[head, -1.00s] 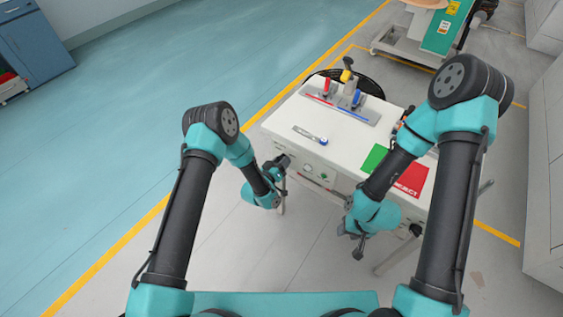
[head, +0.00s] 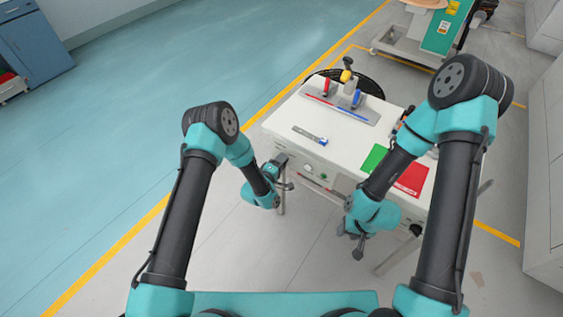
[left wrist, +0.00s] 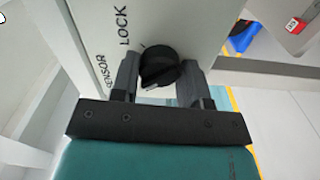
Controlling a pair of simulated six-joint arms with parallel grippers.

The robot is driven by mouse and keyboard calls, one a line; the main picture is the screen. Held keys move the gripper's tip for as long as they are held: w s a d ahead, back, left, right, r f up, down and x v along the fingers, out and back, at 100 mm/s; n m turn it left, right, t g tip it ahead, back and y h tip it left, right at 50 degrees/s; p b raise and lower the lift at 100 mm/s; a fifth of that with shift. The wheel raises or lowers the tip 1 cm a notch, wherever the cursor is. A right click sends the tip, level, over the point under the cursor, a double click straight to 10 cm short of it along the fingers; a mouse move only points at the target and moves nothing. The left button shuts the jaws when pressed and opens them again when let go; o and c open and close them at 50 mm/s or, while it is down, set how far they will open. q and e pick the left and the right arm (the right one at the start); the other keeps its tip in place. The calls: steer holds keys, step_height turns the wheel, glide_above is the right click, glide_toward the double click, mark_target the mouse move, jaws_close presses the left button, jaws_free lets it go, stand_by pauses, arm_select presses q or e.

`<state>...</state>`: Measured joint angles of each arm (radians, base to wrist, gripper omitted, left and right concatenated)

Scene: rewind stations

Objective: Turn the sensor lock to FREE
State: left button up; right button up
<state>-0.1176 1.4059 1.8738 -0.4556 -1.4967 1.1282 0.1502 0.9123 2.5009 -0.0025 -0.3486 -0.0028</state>
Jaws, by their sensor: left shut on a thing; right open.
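The sensor lock is a black round knob (left wrist: 158,66) on the pale front panel (left wrist: 190,18), beside the printed words SENSOR LOCK, in the left wrist view. My left gripper (left wrist: 159,75) has a finger on either side of the knob and is shut on it. A short dark mark shows on the panel by the knob; no FREE label is readable. In the head view my left gripper (head: 281,172) is at the left front of the white station (head: 345,150), and the knob cannot be made out. My right gripper (head: 357,243) is open and empty, low before the station.
The station top holds a grey plate with red and blue handles (head: 357,98), a small blue-and-grey tool (head: 310,135), a green card (head: 374,158) and a red REJECT card (head: 411,179). Open floor lies to the left.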

arm_select(q)
steer(key=shift+n, duration=0.5)
steer(key=o, duration=0.9)
steer(key=v, duration=1.7)
steer(key=shift+s+a, duration=0.1)
steer(key=shift+s, duration=0.05)
